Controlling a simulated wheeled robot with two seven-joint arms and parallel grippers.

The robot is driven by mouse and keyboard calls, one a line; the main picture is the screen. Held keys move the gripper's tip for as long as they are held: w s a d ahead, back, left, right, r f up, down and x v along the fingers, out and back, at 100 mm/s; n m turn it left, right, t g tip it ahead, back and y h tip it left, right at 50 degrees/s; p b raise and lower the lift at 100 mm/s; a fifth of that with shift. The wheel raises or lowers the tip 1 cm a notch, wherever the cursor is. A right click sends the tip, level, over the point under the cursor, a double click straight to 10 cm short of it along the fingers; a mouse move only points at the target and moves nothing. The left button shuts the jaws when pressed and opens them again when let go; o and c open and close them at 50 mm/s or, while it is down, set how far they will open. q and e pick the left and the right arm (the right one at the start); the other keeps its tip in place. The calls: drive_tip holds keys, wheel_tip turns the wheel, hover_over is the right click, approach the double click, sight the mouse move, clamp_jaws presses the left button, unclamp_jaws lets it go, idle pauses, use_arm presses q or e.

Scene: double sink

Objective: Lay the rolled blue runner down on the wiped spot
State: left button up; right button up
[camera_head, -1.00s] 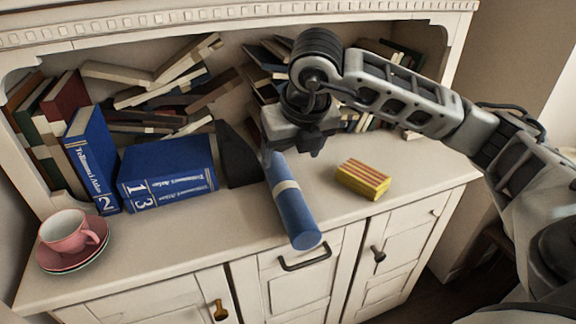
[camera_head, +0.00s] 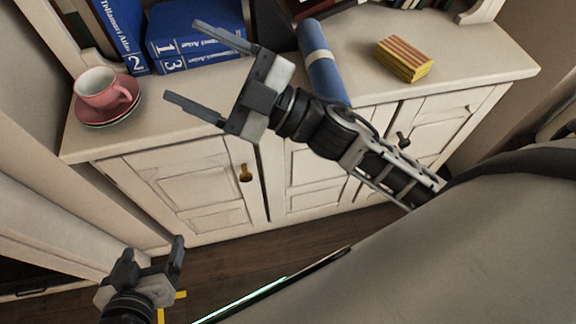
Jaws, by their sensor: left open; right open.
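The rolled blue runner (camera_head: 323,71), with a pale band around it, lies on the cabinet top (camera_head: 366,87), pointing from the back toward the front edge. My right arm's wrist covers part of its near end, so I cannot tell if it overhangs. My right gripper (camera_head: 186,62) is open and empty, jaws spread wide, left of the runner and in front of the blue books. My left gripper (camera_head: 153,248) is open and empty, low at the bottom left, in front of the cabinet and well below its top. No wiped spot can be told apart on the pale surface.
A pink cup (camera_head: 102,89) on saucers (camera_head: 108,116) stands at the left of the top. A yellow striped block (camera_head: 404,59) lies right of the runner. Bare top lies between them and the right edge.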

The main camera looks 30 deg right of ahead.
drive_tip(key=d+f+m+t+h, duration=0.1)
drive_tip(key=d+f+m+h, duration=0.2)
drive_tip(key=f+m+h, duration=0.4)
drive_tip(key=d+f+m+h, duration=0.3)
drive_tip(key=f+m+h, duration=0.25)
drive_tip(key=f, duration=0.25)
drive_tip(key=s+d+f+m+g+h, duration=0.1)
drive_tip(key=s+f+m+g, duration=0.2)
drive_tip(key=s+f, duration=0.6)
wheel_tip(320, 180, down, 2)
drive_tip(key=shift+d+f+m+g, duration=0.1)
drive_tip(key=shift+d+m+g, duration=0.2)
drive_tip(key=shift+g, duration=0.8)
drive_tip(key=shift+r+h+p, duration=0.25)
drive_tip(key=shift+p, duration=0.4)
